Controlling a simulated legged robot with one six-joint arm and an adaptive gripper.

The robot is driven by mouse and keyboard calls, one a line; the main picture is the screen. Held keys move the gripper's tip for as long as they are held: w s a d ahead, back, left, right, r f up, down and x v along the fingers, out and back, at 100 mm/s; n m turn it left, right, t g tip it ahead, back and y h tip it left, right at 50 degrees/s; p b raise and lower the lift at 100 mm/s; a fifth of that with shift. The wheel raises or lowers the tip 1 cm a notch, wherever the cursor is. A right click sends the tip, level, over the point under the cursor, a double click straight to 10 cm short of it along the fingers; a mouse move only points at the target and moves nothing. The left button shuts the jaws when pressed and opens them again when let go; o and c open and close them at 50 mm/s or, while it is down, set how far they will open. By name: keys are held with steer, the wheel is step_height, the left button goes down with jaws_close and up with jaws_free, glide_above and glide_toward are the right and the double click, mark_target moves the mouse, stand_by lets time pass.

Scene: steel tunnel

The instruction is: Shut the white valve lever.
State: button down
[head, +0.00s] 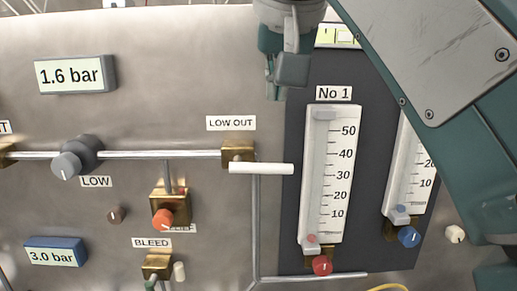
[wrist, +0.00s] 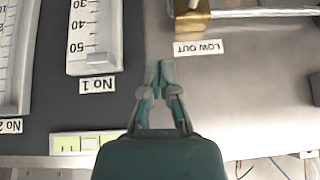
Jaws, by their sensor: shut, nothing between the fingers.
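The white valve lever (head: 262,168) lies level, reaching right from the brass valve (head: 238,150) under the LOW OUT label (head: 231,123). Its free end comes close to the dark No 1 gauge panel. My gripper (head: 273,94) is shut and empty, above the lever and apart from it, near the top of the panel. In the wrist view, which is upside down, my gripper (wrist: 160,66) has its fingertips together, between the No 1 label and the LOW OUT label (wrist: 198,47). The brass valve (wrist: 190,20) shows at the top edge there; most of the lever is out of frame.
The No 1 flow gauge (head: 329,172) with a red knob (head: 322,265) stands right of the lever. A grey LOW knob (head: 66,165) and an orange knob (head: 162,219) are to the left. A steel pipe (head: 160,155) runs level to the valve. The wall above the LOW OUT label is clear.

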glide_above(272, 165)
steer(key=f, duration=0.5)
steer(key=shift+w+d+f, duration=0.3)
steer(key=shift+w+f, duration=0.05)
steer(key=shift+f, duration=0.05)
steer(key=shift+s+a+f, duration=0.1)
steer(key=shift+s+f, duration=0.05)
steer(key=shift+f, duration=0.5)
steer(key=shift+s+a+f, duration=0.1)
steer(key=shift+f, duration=0.5)
steer(key=shift+s+f, duration=0.1)
steer(key=shift+f, duration=0.6)
